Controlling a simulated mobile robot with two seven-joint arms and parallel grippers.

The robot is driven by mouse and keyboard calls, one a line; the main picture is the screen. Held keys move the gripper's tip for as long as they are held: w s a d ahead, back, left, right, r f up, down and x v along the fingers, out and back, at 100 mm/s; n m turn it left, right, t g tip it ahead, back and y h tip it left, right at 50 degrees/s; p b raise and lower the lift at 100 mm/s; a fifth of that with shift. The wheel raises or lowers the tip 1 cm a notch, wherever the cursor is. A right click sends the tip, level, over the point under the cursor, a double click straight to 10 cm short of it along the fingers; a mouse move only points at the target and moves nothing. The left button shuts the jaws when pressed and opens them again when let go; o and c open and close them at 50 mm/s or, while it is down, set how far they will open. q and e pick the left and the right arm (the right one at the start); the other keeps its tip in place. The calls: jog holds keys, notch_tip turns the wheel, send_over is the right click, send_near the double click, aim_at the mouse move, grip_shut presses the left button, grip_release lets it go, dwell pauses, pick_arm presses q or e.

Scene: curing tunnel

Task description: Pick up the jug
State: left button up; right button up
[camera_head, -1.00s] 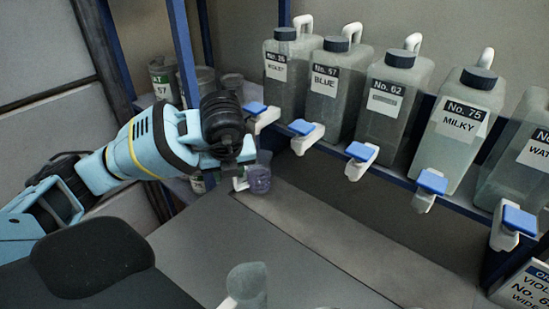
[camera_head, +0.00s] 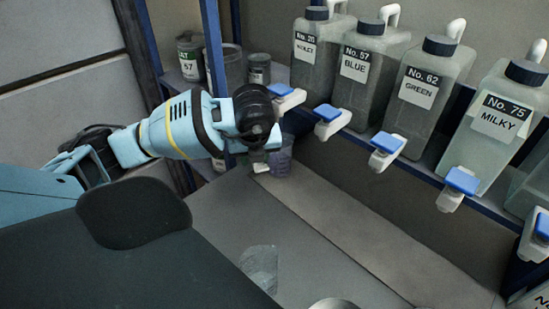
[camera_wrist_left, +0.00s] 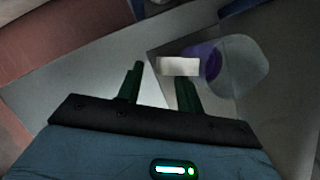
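A small translucent purple jug (camera_head: 281,160) stands on the grey surface by the shelf post in the head view. My left gripper (camera_head: 258,158) is just left of it, partly hidden behind my wrist. In the left wrist view the jug (camera_wrist_left: 238,66) lies tilted in the picture, its pale handle (camera_wrist_left: 178,66) pointing toward my fingers. My left gripper (camera_wrist_left: 158,88) is open, with a clear gap between its dark green fingers. The handle is in front of the right finger's tip; I cannot tell whether they touch. My right gripper is out of view.
Several labelled canisters with blue-topped taps stand on a shelf, including the MILKY one (camera_head: 497,122). The taps overhang the surface. A blue post (camera_head: 213,60) rises behind my left wrist. Cans (camera_head: 190,58) stand behind it. A clear beaker (camera_head: 261,265) stands nearer me.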

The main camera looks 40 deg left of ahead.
pick_arm(q)
jog(key=x, duration=0.3)
jog(key=shift+f, duration=0.1)
grip_shut()
